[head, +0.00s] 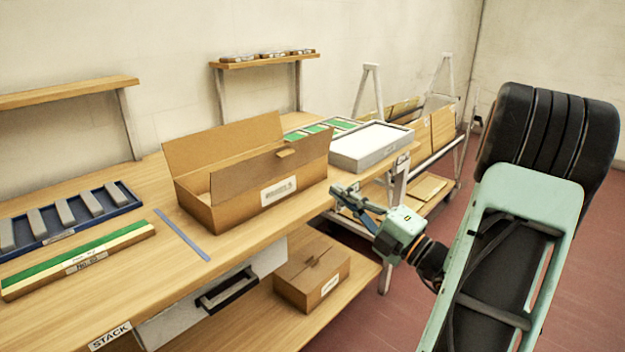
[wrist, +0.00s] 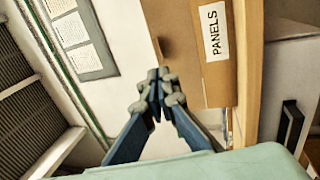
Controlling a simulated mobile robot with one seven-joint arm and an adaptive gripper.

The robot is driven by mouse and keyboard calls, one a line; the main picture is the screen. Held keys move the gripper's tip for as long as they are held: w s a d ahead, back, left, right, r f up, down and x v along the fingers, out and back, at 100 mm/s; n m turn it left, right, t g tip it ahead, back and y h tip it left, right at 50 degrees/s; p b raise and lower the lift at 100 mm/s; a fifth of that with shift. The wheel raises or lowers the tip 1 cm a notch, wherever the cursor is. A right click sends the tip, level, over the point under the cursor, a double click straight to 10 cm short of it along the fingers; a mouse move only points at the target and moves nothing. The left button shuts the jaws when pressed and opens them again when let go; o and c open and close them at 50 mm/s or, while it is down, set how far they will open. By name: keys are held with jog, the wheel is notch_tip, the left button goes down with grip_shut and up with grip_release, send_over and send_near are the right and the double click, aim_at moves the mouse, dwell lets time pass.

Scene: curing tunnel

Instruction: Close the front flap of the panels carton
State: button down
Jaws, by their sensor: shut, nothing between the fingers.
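The panels carton (head: 232,214) stands on the wooden table, its labelled front wall facing the table's front edge. Its front flap (head: 245,178) stands up above that wall. The back flap (head: 220,142) also stands up, tilted outward. In the wrist view, the carton (wrist: 208,92) shows its PANELS label, turned on its side. My gripper (head: 337,190) is beyond the table's front edge, to the right of the carton and apart from it. Its blue fingers (wrist: 157,88) are shut together and empty. The carton's inside is mostly hidden by the front flap.
A pale grey box (head: 370,160) stands right of the carton, near the arm. A blue tray of grey bars (head: 70,238) and a green-topped strip (head: 80,262) lie to the left. A smaller closed carton (head: 300,284) is on the lower shelf. Bare tabletop lies before the carton.

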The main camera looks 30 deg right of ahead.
aim_at(288, 154)
jog(key=b+x, duration=0.3)
jog(key=x, duration=1)
jog(key=shift+w, duration=0.25)
jog(key=shift+a+r+p, duration=0.15)
jog(key=shift+r+p, duration=0.05)
jog(key=shift+p, duration=0.3)
jog(key=shift+r+p, duration=0.15)
jog(key=shift+p, duration=0.3)
jog(key=shift+w+g, duration=0.1)
jog(key=shift+g, duration=0.2)
jog(key=shift+p, duration=0.4)
